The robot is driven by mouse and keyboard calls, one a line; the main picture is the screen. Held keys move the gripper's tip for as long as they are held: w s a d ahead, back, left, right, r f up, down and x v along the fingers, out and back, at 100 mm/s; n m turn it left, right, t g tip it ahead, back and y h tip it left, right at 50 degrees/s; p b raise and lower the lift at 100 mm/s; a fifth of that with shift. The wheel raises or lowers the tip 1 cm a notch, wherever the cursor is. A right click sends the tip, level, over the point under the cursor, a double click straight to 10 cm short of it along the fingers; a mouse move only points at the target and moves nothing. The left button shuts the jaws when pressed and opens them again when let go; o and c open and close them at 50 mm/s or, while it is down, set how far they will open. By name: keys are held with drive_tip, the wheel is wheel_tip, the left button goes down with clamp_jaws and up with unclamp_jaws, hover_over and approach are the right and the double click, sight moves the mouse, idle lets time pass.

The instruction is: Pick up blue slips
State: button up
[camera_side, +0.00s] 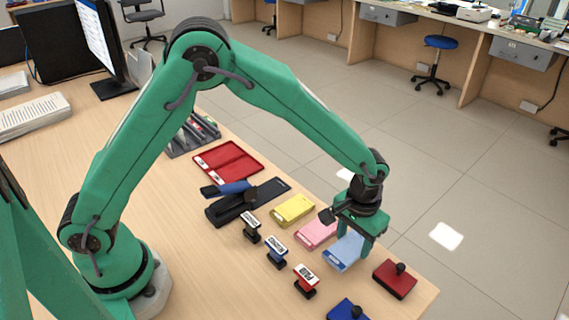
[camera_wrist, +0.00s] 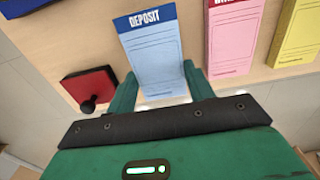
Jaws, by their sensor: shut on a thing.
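The blue slips (camera_side: 341,252) form a pad at the right end of a row of coloured slip pads. In the wrist view the blue pad (camera_wrist: 152,52) shows a dark blue "DEPOSIT" header and lies between my two green fingers. My gripper (camera_side: 355,244) is over the pad near the counter's far right edge, with its fingers shut on the pad's sides. It also shows in the wrist view (camera_wrist: 160,88). I cannot tell whether the pad is off the counter.
Pink slips (camera_side: 316,232) lie just left of the blue pad, then yellow slips (camera_side: 293,210). A red pad with a black knob (camera_side: 395,279) is close on the right. Several stamps (camera_side: 306,280) stand in front. A stapler (camera_side: 232,201) and red case (camera_side: 228,161) lie farther left.

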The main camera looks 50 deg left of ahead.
drive_tip(key=r, duration=0.2)
drive_tip(key=shift+s+d+r, duration=0.2)
drive_tip(key=shift+s+r, duration=0.05)
drive_tip(key=shift+r, duration=0.05)
drive_tip(key=s+d+r, duration=0.5)
drive_tip(key=s+r, duration=0.1)
drive_tip(key=s, duration=0.3)
drive_tip(key=shift+s+d+r, duration=0.2)
drive_tip(key=shift+s+d, duration=0.05)
drive_tip(key=shift+d, duration=0.1)
drive_tip(key=w+a+f, duration=0.1)
drive_tip(key=w+a, duration=0.3)
drive_tip(key=a, duration=0.4)
drive_tip(key=w+a, duration=0.3)
drive_tip(key=a, duration=0.5)
drive_tip(key=w+a+f, duration=0.1)
drive_tip(key=w+a, duration=0.3)
drive_tip(key=a, duration=0.4)
drive_tip(key=shift+w+a+f, duration=0.35)
drive_tip(key=shift+a, duration=0.05)
drive_tip(key=a, duration=1)
drive_tip(key=shift+f, duration=0.45)
drive_tip(key=shift+d+f, duration=0.1)
drive_tip(key=shift+f, duration=0.1)
